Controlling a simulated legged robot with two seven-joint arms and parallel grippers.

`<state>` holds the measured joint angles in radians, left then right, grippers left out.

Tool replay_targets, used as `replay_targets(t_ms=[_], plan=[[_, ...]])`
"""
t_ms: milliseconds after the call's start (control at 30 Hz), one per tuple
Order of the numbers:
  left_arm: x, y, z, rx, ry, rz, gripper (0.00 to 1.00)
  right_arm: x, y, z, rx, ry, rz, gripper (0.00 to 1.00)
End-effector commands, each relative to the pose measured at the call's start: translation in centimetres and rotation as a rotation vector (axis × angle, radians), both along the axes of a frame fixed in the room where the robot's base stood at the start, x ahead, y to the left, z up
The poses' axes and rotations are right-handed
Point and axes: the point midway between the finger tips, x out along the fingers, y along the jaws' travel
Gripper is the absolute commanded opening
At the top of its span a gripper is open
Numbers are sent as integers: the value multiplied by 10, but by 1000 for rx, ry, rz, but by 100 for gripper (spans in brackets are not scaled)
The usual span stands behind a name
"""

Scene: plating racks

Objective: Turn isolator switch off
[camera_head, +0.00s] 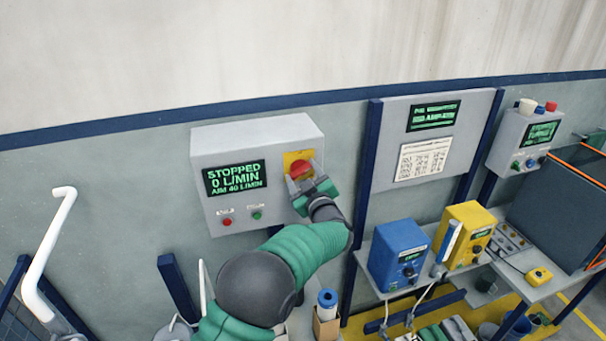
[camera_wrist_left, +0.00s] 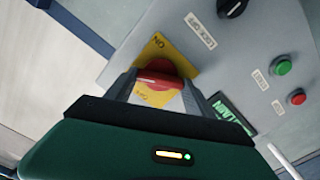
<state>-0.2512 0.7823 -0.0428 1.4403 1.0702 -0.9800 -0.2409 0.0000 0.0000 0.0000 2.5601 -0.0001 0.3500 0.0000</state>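The isolator switch has a red knob (camera_head: 300,169) on a yellow plate (camera_head: 291,156), at the right of a grey control box (camera_head: 240,140). The box's display (camera_head: 235,178) reads STOPPED, 0 L/MIN. My right gripper is not in view.
A red button (camera_head: 227,221) and a green button (camera_head: 257,215) sit low on the same box, near my left arm. To the right, a blue unit (camera_head: 398,255) and a yellow unit (camera_head: 465,232) stand on a shelf. A white bent pipe (camera_head: 48,255) is at far left.

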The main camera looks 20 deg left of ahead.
Motion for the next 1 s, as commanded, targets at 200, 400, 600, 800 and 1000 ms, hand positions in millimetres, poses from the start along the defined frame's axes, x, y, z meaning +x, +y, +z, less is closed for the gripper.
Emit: replay_targets(t_ms=[200,400,600,800,1000], plan=[[0,-1,0,0,1,-3,22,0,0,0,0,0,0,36],[0,-1,-1,-8,-5,-4,21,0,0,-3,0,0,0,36],[0,-1,-4,-60,-40,-3,21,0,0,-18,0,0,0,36],[0,-1,-8,-168,-114,-5,21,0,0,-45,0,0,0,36],[0,0,-9,-317,-217,-3,21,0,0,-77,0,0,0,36]])
